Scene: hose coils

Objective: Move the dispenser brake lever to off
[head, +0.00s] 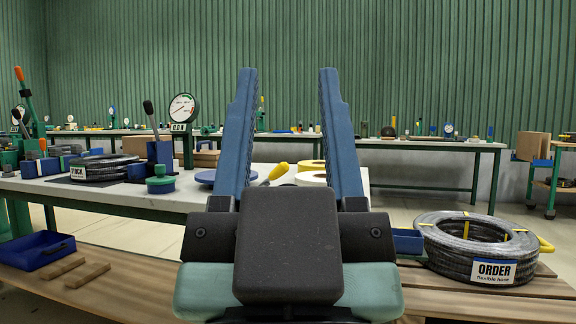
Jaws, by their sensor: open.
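My gripper (288,75) points away from the camera, with its two blue fingers wide apart and nothing between their tips. A yellow-handled lever (278,171) shows low between the fingers, near the white worktop; its base is hidden by my gripper. A grey lever with a black knob (150,116) rises from a blue block (160,153) on the worktop to the left, leaning slightly. Neither lever carries a readable label, so I cannot tell which is the dispenser brake. My gripper appears apart from both levers.
A STOCK hose coil (100,168), a dial gauge (183,108) and a green-capped pot (160,181) occupy the worktop (150,198). An ORDER hose coil (480,245) lies on the wooden bench at right. A blue tray (38,250) and wooden strips (86,274) lie at left.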

